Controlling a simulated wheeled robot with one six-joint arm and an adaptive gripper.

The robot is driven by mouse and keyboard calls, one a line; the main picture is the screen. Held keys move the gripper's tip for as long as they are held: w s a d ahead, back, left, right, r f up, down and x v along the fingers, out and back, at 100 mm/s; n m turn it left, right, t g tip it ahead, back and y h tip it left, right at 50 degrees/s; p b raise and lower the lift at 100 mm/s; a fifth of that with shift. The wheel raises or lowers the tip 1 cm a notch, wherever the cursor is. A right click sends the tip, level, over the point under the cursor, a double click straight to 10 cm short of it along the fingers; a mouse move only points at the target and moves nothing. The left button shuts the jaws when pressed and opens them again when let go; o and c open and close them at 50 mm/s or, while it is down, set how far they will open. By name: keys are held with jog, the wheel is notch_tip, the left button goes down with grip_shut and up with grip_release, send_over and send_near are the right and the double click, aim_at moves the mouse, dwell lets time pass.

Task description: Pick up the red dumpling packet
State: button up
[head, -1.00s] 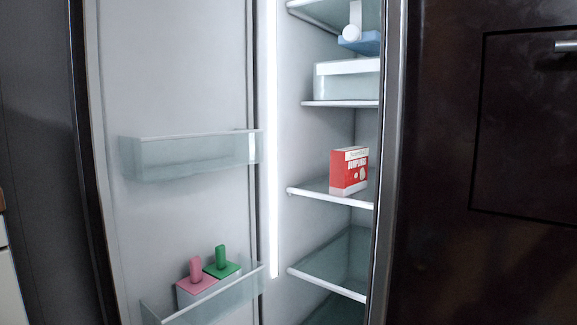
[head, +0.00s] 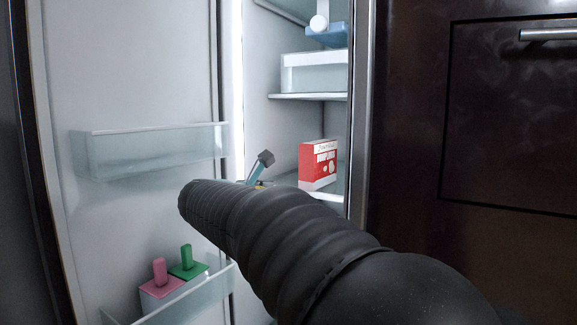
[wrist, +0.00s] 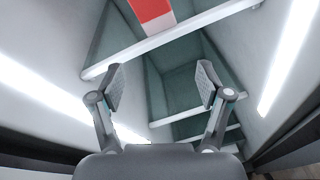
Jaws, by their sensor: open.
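The red dumpling packet (head: 318,165) is a red box with a white top band. In the wrist view only part of the packet (wrist: 152,12) shows at the top edge, cut off by the frame. My gripper (wrist: 161,84) is open and empty, with its two fingers spread apart below the packet and the shelf edge in that picture. In the head view my arm hides most of the gripper; one fingertip (head: 265,159) shows left of the packet. The gripper does not touch the packet.
The packet's shelf has a pale front edge (wrist: 170,38); lower shelves (wrist: 185,114) lie beyond the fingers. A clear drawer (head: 315,74) and a blue item (head: 327,38) sit above. The open door has a bin (head: 150,150) and pink-lidded (head: 160,280) and green-lidded (head: 188,262) containers.

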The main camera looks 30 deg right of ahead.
aim_at(304, 163)
notch_tip(304, 163, up, 6)
jog(key=n+h, duration=0.2)
jog(key=n, duration=0.2)
jog(key=shift+t, duration=0.3)
jog(key=x, duration=0.9)
jog(key=shift+w+d+p, duration=0.2)
jog(key=shift+p, duration=0.1)
jog(key=shift+s+p+x, duration=0.15)
jog(key=shift+x, duration=1.1)
jog(key=shift+s+p+x, duration=0.15)
jog(key=shift+x, duration=1.15)
jog(key=shift+d+r, duration=0.1)
jog(key=c, duration=1.4)
grip_shut()
jog(key=shift+r, duration=0.15)
